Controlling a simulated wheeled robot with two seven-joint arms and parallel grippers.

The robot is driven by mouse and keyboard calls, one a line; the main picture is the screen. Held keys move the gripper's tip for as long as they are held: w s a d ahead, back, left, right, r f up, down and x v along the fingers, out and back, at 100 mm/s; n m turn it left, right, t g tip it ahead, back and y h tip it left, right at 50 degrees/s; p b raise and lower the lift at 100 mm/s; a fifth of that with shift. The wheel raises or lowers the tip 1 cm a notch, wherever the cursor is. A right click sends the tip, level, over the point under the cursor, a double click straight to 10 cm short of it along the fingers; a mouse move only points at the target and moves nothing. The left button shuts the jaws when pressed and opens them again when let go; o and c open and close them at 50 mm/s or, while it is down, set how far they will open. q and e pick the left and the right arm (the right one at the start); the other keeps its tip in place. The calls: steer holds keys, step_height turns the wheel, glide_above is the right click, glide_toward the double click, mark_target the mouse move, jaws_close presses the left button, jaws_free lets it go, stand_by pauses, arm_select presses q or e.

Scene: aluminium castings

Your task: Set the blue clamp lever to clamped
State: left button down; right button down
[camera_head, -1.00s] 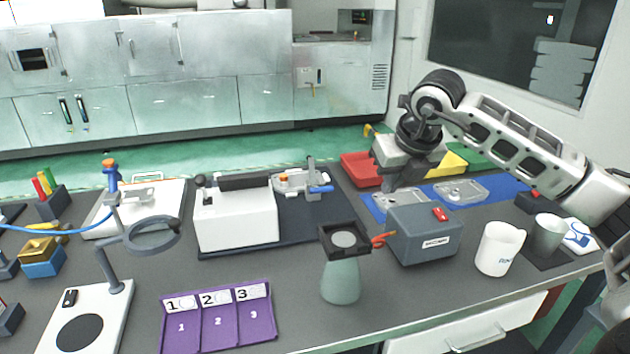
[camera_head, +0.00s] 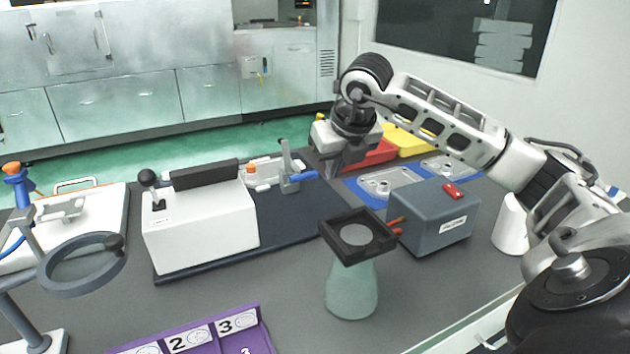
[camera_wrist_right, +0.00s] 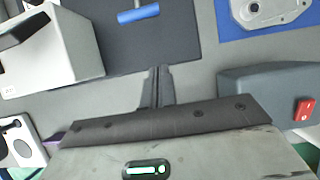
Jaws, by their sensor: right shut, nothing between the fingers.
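The blue clamp lever (camera_head: 304,177) sticks out to the right, roughly level, from a small metal clamp (camera_head: 287,168) with an upright metal arm. The clamp stands on the dark base plate behind the white box. My right gripper (camera_head: 337,172) points down, just right of the lever's end. Its fingers (camera_wrist_right: 157,75) are shut and empty, apart from the lever in the wrist view. My left gripper is not in view.
A white box (camera_head: 200,230) with a black-knobbed lever stands left of the clamp. A grey box (camera_head: 430,222) with a red switch and a green flask-like stand (camera_head: 351,290) with a black square top are nearer. Blue trays (camera_head: 372,200) lie to the right.

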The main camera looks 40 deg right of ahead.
steer(key=x, duration=0.9)
steer(key=shift+w+f+p, duration=0.15)
steer(key=shift+f+p, duration=0.15)
steer(key=shift+p, duration=0.05)
steer(key=shift+w+d+r+p, duration=0.25)
steer(key=shift+w+r+p, duration=0.45)
steer(key=shift+w, duration=0.25)
steer(key=shift+w+d+r, duration=0.2)
steer(key=shift+w+r, duration=0.3)
steer(key=shift+w, duration=0.05)
